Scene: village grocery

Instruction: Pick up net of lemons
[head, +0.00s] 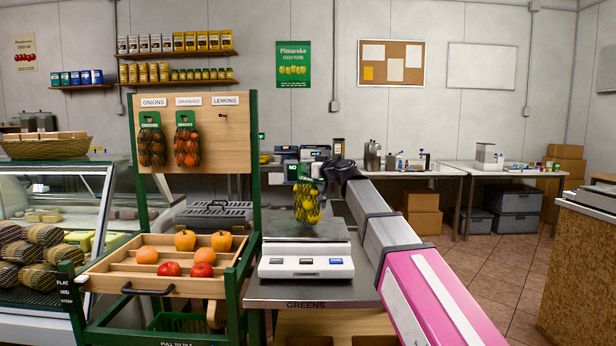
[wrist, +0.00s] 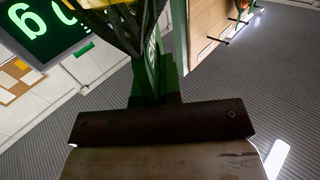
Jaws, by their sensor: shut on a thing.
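The net of lemons (head: 307,204) is a black mesh bag of yellow fruit with a green header card. It hangs upright over the weighing scale (head: 306,266) in the head view; I cannot tell whether its bottom touches the plate. My gripper (head: 322,170) is shut on the top of the net, at the header card. In the wrist view, part of the net (wrist: 122,25) shows at the top edge, dark mesh over yellow, and the rest is cut off.
The wooden rack board (head: 192,137) at left has a bare peg under LEMONS; nets of onions (head: 152,147) and orange fruit (head: 188,147) hang beside it. A fruit tray (head: 140,283) stands below. A counter (head: 588,205) is at far right, with open floor before it.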

